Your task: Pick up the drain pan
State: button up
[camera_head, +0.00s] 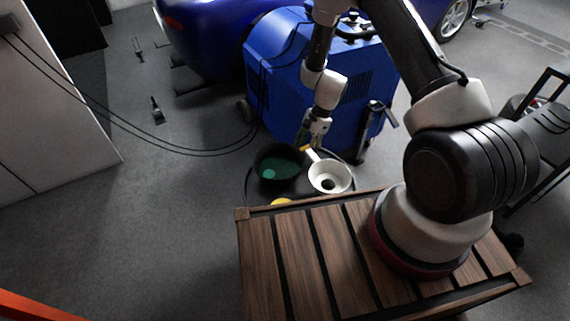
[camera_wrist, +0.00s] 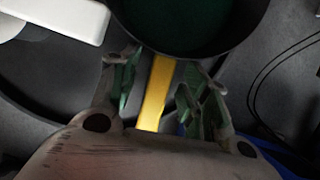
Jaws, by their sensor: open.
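The drain pan appears to be the dark round pan with green inside; its rim (camera_wrist: 248,28) fills the top of the wrist view, and it also shows in the head view (camera_head: 262,177). A yellow handle (camera_wrist: 157,92) extends from it toward my gripper. My gripper (camera_wrist: 158,84) is open, with one finger on each side of the handle. I cannot tell whether either finger touches it. In the head view my gripper (camera_head: 314,143) is low, at the far side of the pan. A second yellow part (camera_head: 280,201) shows at the pan's near side.
A white funnel-like vessel with a handle (camera_head: 341,182) stands right beside the pan. A blue machine (camera_head: 315,95) stands behind, with dark cables trailing left. A slatted wooden top (camera_head: 290,255) is in front. Open floor (camera_head: 160,220) lies to the left.

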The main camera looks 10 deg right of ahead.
jog(key=shift+a+f, duration=0.15)
jog(key=shift+f, duration=0.15)
grip_shut()
jog(key=shift+r, duration=0.25)
jog(key=shift+r, duration=0.5)
jog(key=shift+d+r, duration=0.1)
jog(key=shift+d, duration=0.2)
jog(key=w+d, duration=0.4)
jog(key=d, duration=0.5)
jog(key=w+d, duration=0.4)
jog(key=d, duration=0.6)
jog(key=w+d, duration=0.4)
jog(key=d, duration=0.5)
jog(key=shift+w+d, duration=0.3)
jog(key=shift+w, duration=0.05)
dwell(1.8)
